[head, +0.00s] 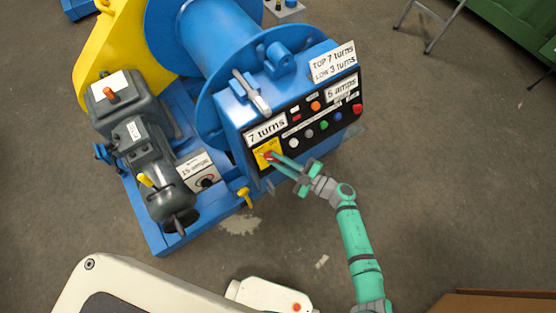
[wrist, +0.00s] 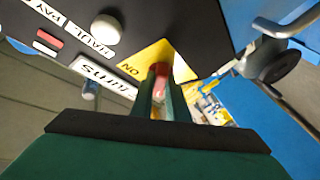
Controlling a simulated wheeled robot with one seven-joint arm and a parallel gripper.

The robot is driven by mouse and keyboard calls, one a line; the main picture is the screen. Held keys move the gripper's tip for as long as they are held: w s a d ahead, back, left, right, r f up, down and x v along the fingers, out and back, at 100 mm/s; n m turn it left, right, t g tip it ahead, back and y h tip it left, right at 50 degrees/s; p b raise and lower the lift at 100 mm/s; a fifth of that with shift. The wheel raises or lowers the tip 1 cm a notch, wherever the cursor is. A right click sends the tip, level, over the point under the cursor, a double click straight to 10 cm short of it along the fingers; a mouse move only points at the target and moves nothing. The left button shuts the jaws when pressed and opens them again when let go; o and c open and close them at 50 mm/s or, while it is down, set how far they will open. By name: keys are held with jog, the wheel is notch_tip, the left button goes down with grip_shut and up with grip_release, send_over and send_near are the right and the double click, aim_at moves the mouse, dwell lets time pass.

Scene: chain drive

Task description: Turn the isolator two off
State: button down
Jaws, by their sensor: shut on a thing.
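A yellow isolator plate (head: 266,146) with a red handle (head: 270,156) sits at the lower left of the black control panel. In the wrist view the yellow plate (wrist: 148,56) shows the word ON, and the red handle (wrist: 161,72) is between my fingers. My green gripper (head: 275,158) reaches in from the right and is shut on the red handle; it also shows in the wrist view (wrist: 162,88). My fingers hide part of the handle, so its exact turn is hard to tell. No number two is readable on the plate.
The black panel (head: 290,128) carries several coloured buttons and lamps close above and right of my gripper. A white "7 turns" card (head: 266,131) is just above the plate. A black knob (head: 206,182) with a "15 amps" card is lower left.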

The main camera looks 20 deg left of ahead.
jog(key=shift+d, duration=0.1)
jog(key=c, duration=1.7)
grip_release()
jog(key=v, duration=1)
jog(key=shift+s+d, duration=0.15)
jog(key=shift+d, duration=0.2)
